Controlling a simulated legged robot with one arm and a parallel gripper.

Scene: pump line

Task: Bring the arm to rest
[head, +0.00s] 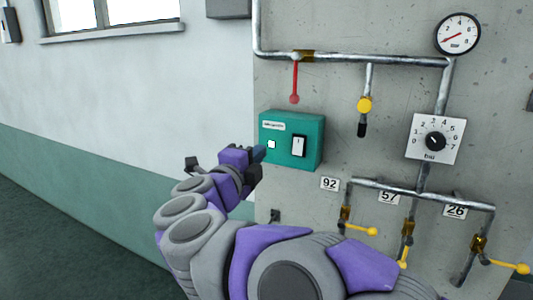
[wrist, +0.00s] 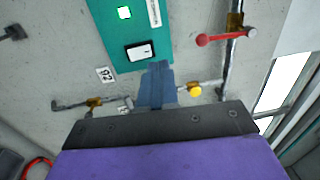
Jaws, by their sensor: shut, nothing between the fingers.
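My purple and grey arm reaches up from the bottom of the head view. My gripper (head: 259,154) is in front of the left edge of a teal switch box (head: 313,133). I cannot tell in the head view whether it touches the box. In the wrist view my gripper (wrist: 158,75) has its blue-grey fingers together with nothing between them. The teal box (wrist: 118,45) is beyond the fingertips there, with a lit square and a white rocker switch (wrist: 140,51). The rocker switch also shows in the head view (head: 299,146).
The concrete panel carries pipes, a red lever (head: 295,84), a yellow-handled valve (head: 364,105), a dial (head: 435,140) and a gauge (head: 457,34). Three lower valves with yellow handles have number plates 92 (head: 330,184), 57 and 26. Free floor (head: 60,230) lies at left.

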